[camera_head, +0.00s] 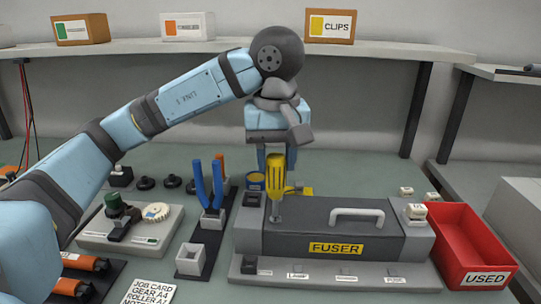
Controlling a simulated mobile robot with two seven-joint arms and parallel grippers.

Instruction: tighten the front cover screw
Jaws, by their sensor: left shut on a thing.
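My left gripper (275,160) comes down from above, shut on the yellow and black handle of a screwdriver (278,186). The screwdriver stands about upright, its lower end at the left part of the fuser's top near the front edge. The fuser (290,238) is a long dark grey block with a yellow FUSER label and a white handle (357,213) on top. The front cover screw is too small or covered to make out beneath the tool; I cannot tell whether the tip is seated in it. My right gripper is out of view.
A red USED bin (468,275) stands right of the fuser. A stand with blue-handled pliers (212,190) is at left, near an empty square holder (190,260). A grey tray with a gear (156,212) lies further left. Labelled boxes sit on the back shelf (380,50).

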